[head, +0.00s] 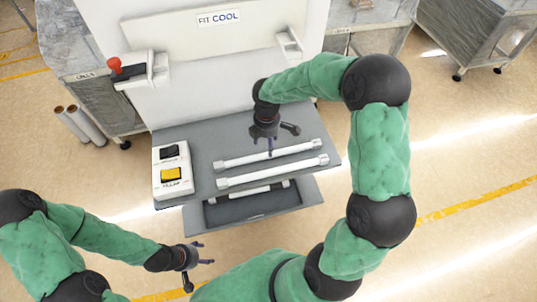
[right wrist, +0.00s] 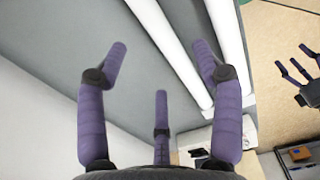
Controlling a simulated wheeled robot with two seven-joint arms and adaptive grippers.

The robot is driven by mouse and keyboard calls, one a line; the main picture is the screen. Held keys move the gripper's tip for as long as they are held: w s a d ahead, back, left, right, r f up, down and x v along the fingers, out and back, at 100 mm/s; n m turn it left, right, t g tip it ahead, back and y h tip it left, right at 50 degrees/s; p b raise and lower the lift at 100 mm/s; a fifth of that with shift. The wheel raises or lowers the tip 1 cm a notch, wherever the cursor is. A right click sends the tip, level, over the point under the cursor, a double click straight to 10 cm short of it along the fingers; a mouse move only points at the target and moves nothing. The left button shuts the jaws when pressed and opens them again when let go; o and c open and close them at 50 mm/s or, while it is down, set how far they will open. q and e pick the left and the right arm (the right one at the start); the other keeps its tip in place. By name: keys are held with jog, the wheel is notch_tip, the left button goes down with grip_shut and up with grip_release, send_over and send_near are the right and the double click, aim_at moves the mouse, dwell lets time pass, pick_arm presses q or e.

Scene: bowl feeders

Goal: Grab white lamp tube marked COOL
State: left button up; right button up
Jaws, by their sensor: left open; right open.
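Two white lamp tubes lie side by side on the grey shelf below the "FIT COOL" sign (head: 218,17): a rear tube (head: 290,149) and a front tube (head: 262,175). No marking on any tube is legible. My right gripper (head: 274,141) is open and empty, above the rear tube. In the right wrist view its spread fingers (right wrist: 160,62) have one tube (right wrist: 172,45) beyond them, and another tube (right wrist: 228,50) passes behind the right finger. My left gripper (head: 203,257) is open and empty, off the shelf's front left.
A control box (head: 158,190) with a black and a yellow switch stands at the shelf's left end. Rolled cylinders (head: 82,125) stand at left. Floor around the shelf's front is open.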

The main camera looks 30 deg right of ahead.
jog(key=shift+w+f, duration=0.1)
jog(key=shift+f, duration=0.4)
jog(key=f, duration=0.3)
jog(key=f+b, duration=0.1)
jog(key=f, duration=0.1)
jog(key=shift+d, duration=0.25)
jog(key=c, duration=1.3)
